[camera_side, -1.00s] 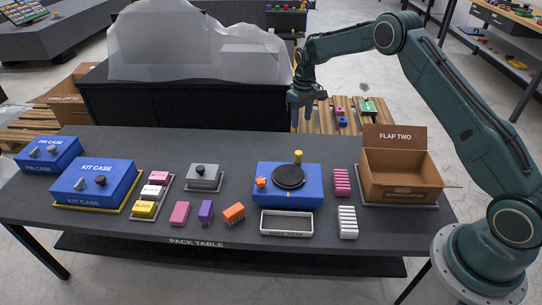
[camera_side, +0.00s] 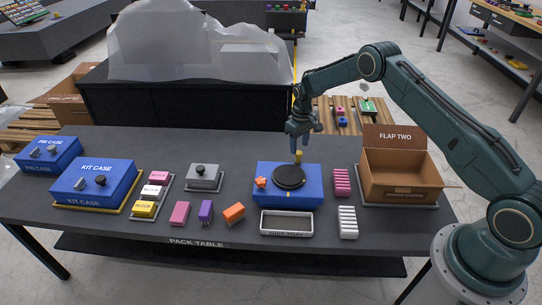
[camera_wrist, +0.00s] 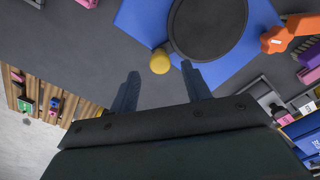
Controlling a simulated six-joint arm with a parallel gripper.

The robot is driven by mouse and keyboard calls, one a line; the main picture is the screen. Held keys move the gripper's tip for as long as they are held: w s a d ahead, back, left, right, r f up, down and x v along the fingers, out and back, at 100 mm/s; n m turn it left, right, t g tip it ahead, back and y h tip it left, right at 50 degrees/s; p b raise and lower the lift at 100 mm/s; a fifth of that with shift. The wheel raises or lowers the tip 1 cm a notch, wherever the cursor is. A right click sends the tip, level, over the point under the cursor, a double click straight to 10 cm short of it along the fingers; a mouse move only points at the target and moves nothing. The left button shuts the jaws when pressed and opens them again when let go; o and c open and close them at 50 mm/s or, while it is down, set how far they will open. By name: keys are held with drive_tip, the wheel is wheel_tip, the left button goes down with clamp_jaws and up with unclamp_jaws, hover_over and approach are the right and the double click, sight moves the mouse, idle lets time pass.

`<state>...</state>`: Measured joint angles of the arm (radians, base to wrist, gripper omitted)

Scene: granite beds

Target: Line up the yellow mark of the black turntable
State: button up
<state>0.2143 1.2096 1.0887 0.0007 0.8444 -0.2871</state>
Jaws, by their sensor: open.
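The black turntable (camera_side: 289,176) is a round disc on top of a blue box (camera_side: 261,197) on the pack table. A yellow knob (camera_side: 298,157) stands at its far edge in the side view. In the wrist view the yellow knob (camera_wrist: 160,62) touches or nearly touches the rim of the turntable (camera_wrist: 209,25). My gripper (camera_side: 300,150) points down just above the yellow knob. In the wrist view its two fingers (camera_wrist: 160,80) are apart, with the knob beyond and between them. Nothing is held. An orange knob (camera_side: 261,182) sits on the box left of the turntable.
A grey-rimmed tray (camera_side: 287,233) lies in front of the blue box. Pink bars (camera_side: 341,182) and white bars (camera_side: 348,222) lie to its right, by the open carton (camera_side: 402,194). An orange block (camera_side: 233,212) and a grey box (camera_side: 205,184) stand to the left.

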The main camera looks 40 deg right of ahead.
sight(291, 169)
drive_tip(key=shift+f, duration=1.35)
clamp_jaws()
